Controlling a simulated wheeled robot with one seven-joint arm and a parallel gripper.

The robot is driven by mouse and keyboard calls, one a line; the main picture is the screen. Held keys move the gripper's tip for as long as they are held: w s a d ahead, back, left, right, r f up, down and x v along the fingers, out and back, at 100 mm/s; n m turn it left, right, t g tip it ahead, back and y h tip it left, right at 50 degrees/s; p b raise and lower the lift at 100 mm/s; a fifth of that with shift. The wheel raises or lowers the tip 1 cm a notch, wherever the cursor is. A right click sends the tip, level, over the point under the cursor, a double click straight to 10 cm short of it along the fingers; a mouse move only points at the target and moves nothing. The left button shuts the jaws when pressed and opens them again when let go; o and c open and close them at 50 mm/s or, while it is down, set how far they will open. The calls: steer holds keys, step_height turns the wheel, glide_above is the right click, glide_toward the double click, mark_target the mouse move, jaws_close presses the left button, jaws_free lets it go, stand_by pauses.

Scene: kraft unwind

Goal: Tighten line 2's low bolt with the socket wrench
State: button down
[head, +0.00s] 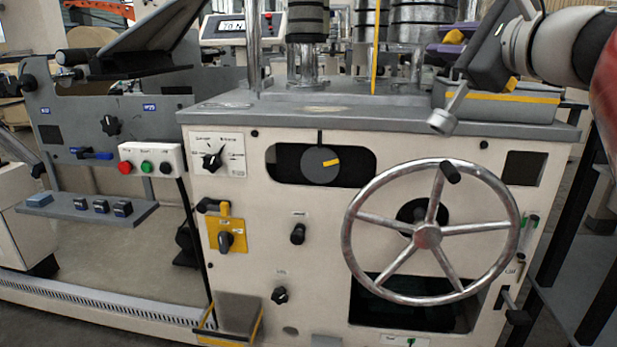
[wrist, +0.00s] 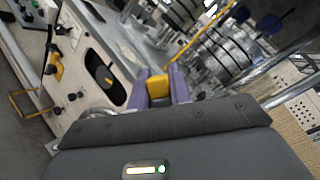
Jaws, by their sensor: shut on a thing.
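My gripper (head: 450,42) is at the upper right of the head view, above the right end of the machine top. Its purple fingers are shut on a yellow part, which I take to be the grip of the socket wrench (head: 453,37). The yellow part also shows between the fingers in the wrist view (wrist: 158,86). A grey bar with a round end (head: 440,121) hangs below the gripper, in front of the machine's top edge. I cannot tell whether it belongs to the wrench. I cannot pick out line 2's low bolt in either view.
A grey tray with a yellow stripe (head: 540,97) sits on the machine top (head: 300,112), close below my arm. Stacked ring columns (head: 308,22) and a yellow rod (head: 376,45) stand behind. A large handwheel (head: 427,236) sticks out from the front panel.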

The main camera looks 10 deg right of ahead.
steer(key=w+a+f+n+g+y, duration=0.2)
steer(key=a+f+y, duration=0.1)
steer(key=f, duration=1.9)
steer(key=w+a+f+n+g+y, duration=0.2)
steer(key=w+a+f+n+y, duration=0.1)
steer(key=f, duration=2)
steer(key=w+a+f+n+g+y, duration=0.2)
steer(key=a+f, duration=0.3)
steer(key=f, duration=1.7)
steer(key=shift+w+f+n+g+y, duration=0.3)
steer(key=shift+w+f+g+y, duration=0.1)
steer(key=shift+w+y, duration=0.35)
steer(key=shift+a, duration=0.15)
